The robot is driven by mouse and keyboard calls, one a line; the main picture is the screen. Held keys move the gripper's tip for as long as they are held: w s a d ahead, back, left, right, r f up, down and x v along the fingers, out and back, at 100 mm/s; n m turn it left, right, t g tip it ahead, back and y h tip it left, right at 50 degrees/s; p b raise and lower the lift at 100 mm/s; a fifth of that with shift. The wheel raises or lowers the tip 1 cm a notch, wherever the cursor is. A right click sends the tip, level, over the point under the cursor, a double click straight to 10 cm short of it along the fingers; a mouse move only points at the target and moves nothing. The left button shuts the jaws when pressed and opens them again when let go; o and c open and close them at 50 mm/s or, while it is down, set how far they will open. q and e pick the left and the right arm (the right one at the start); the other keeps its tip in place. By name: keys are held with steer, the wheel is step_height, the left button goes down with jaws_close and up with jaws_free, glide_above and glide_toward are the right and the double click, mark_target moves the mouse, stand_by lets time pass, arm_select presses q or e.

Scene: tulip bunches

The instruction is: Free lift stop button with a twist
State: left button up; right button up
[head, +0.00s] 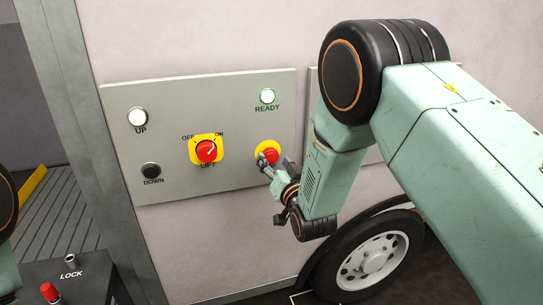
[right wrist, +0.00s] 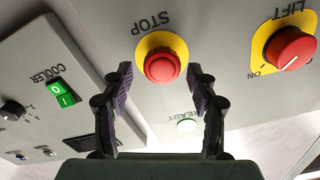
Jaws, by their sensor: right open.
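The red stop button (head: 270,155) sits on a yellow disc on the grey lift panel (head: 220,103), right of the lift switch. In the right wrist view the stop button (right wrist: 161,66) shows whole under the word STOP, seen upside down. My right gripper (head: 264,160) is at the button in the head view and partly covers it. In the right wrist view my right gripper (right wrist: 164,82) is open, with one finger on each side of the button's lower part; I cannot tell whether they touch it. At the left edge only a bit of my left arm shows, without its gripper.
The red lift switch (head: 206,151) is on a yellow plate left of the button. The READY lamp (head: 267,96), UP button (head: 138,117) and DOWN button (head: 151,170) are on the same panel. A cooler panel (right wrist: 45,75) stands beside it. A wheel (head: 372,262) is below.

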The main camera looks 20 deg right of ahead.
steer(key=shift+s+p, duration=0.7)
steer(key=shift+s, duration=2.05)
steer(key=s+d+f+n+g+b, duration=0.1)
steer(key=s+f+n+g+b, duration=0.1)
steer(key=s+f+g, duration=0.55)
steer(key=s+d+f+n+g+b, duration=0.1)
steer(key=s+f+g+b, duration=0.1)
steer(key=s+f, duration=1)
steer(key=s+d+f+g+b, duration=0.1)
steer(key=s+f+g+b, duration=0.7)
steer(key=s+f, duration=1.1)
steer(key=s, duration=0.4)
steer(key=shift+s+d+f+h+b, duration=0.2)
steer(key=shift+s+f+h+b, duration=0.1)
steer(key=shift+s+f, duration=0.1)
steer(key=shift+g, duration=0.25)
